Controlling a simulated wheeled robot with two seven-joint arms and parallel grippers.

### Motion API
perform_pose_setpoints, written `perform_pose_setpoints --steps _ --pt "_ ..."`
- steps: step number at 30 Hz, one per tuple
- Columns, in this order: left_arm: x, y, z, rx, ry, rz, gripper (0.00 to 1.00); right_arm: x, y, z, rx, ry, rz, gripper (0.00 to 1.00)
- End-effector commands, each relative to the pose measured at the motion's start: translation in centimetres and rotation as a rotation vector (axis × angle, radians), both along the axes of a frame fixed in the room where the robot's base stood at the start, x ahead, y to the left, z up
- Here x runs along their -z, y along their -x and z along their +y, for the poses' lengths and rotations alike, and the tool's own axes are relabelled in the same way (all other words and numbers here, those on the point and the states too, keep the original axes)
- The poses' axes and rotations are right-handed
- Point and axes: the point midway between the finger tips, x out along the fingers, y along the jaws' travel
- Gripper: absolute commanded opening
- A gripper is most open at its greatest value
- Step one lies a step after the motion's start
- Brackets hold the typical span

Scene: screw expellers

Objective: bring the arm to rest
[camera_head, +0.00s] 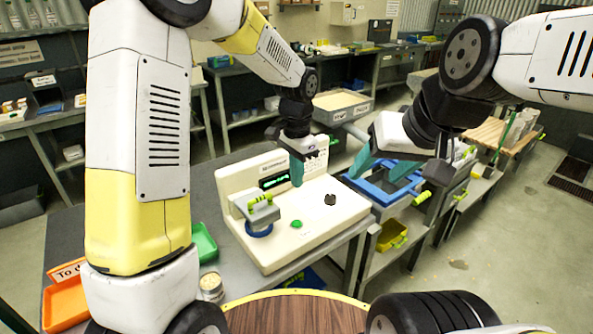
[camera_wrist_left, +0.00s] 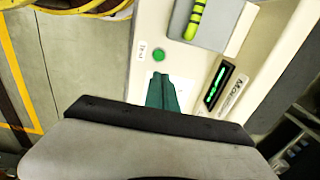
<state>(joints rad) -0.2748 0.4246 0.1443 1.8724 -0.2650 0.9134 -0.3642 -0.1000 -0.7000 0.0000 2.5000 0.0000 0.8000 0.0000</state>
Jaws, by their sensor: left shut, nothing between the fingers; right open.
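My left gripper (camera_head: 297,175) hangs above the cream machine (camera_head: 318,225), in front of its upright back panel. Its teal fingers are together with nothing between them; they also show in the left wrist view (camera_wrist_left: 162,92), pointing at the machine's top. My right gripper (camera_head: 385,165) is at the right, above the blue frame, with its teal fingers spread apart and empty. My left arm's yellow and white links fill the left of the head view.
The machine carries a green-handled grey part (camera_head: 262,212), a green button (camera_head: 296,224), a black knob (camera_head: 330,199) and a display (camera_head: 275,181). A blue frame (camera_head: 385,195) stands right. Green (camera_head: 204,243) and orange (camera_head: 66,303) bins lie left. Open floor lies at far right.

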Motion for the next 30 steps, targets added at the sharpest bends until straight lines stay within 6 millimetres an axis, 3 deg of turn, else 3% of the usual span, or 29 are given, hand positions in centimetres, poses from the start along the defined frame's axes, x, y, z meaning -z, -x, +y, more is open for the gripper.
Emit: perform_pose_setpoints --steps 14,20,24,30 --pt "-0.5 0.2 0.4 -0.013 0.004 -0.009 0.0 0.0 0.0 0.0 0.0 0.0 0.0 0.59" --pt "-5.4 2.4 3.7 -0.152 0.048 -0.085 0.0 0.0 0.0 0.0 0.0 0.0 0.0 0.59" --pt "-9.5 5.6 7.1 -0.306 0.107 -0.16 0.0 0.0 0.0 0.0 0.0 0.0 0.0 0.59" --pt "-13.4 11.1 11.0 -0.525 0.21 -0.261 0.0 0.0 0.0 0.0 0.0 0.0 0.0 0.59"
